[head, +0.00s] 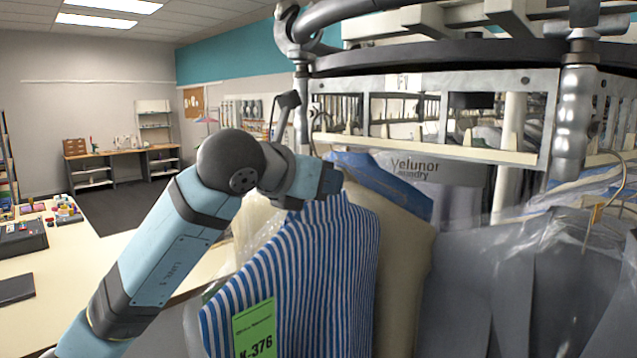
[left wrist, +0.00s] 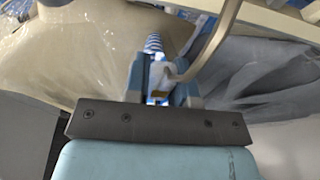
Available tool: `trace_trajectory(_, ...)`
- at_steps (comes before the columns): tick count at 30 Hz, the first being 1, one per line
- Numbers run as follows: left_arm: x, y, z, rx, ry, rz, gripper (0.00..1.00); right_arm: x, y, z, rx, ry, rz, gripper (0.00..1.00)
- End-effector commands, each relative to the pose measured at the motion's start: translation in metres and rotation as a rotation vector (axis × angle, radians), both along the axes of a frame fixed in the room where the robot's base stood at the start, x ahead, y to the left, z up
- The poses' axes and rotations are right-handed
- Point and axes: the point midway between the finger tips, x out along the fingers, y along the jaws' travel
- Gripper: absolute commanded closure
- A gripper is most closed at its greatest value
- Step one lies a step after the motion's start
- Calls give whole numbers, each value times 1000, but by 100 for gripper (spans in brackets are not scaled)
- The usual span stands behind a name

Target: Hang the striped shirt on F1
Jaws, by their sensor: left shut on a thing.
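The blue-and-white striped shirt (head: 305,265) hangs upright in the head view, with a green tag (head: 255,330) on its front. My left gripper (head: 328,182) is at its collar, at the top of the shirt. In the left wrist view my left gripper (left wrist: 160,88) is shut on the neck of a hanger hook (left wrist: 217,40), and a strip of striped cloth (left wrist: 153,43) shows just beyond the fingers. The F1 label (head: 403,80) is on the slotted rail (head: 460,82) above and right of the shirt. Whether the hook touches the rail is unclear. My right gripper is out of view.
A cream garment (head: 400,245) hangs close behind the striped shirt. Grey garments in clear plastic (head: 530,280) crowd the right. A metal post (head: 572,120) stands at the right of the F1 section. A table (head: 70,270) with small items is at left.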

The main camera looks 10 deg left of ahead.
Motion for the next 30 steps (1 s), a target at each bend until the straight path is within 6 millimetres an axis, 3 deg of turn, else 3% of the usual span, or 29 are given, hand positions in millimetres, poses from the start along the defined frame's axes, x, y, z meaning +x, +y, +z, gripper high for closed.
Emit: trace_trajectory(30, 26, -19, 1, -1, -2, -1, 100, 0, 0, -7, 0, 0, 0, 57)
